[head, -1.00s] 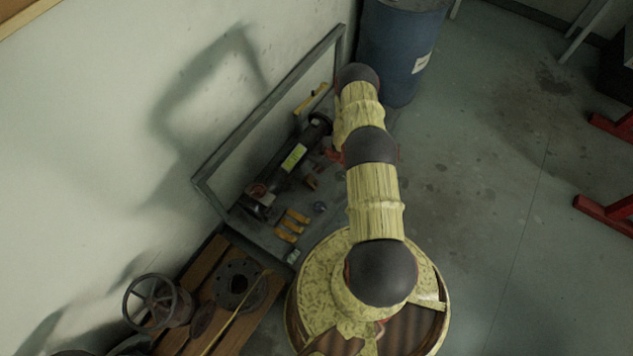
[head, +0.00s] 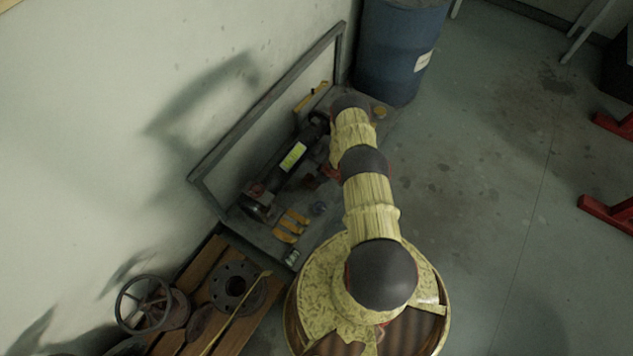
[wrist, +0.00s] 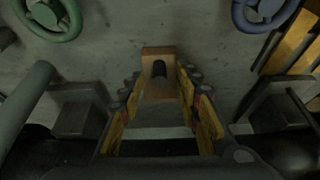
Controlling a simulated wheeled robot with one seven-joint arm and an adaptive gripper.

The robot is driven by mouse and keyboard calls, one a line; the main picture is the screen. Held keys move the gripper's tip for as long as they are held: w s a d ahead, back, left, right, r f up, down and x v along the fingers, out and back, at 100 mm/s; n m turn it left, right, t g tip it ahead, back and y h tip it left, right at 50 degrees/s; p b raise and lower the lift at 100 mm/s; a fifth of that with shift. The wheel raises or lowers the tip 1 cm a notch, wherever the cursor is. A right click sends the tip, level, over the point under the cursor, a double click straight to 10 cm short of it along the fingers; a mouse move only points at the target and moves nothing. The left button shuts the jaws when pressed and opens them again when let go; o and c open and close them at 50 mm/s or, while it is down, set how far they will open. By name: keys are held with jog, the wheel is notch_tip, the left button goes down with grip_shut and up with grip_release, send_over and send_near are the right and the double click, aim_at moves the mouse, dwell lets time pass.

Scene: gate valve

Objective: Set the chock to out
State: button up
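In the head view my arm hides the gripper and the chock. The long dark valve body with a yellow-green label (head: 293,156) lies on the grey framed cart (head: 238,222), left of my arm.
The wrist view shows a green handwheel (wrist: 50,18) and a blue one (wrist: 265,12) at the top corners, with grey blocks on both sides. In the head view a blue drum (head: 400,50) stands behind the cart and a wooden pallet (head: 200,290) in front. Open floor lies right.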

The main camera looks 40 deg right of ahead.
jog(key=c, duration=0.3)
grip_shut()
dwell(0.7)
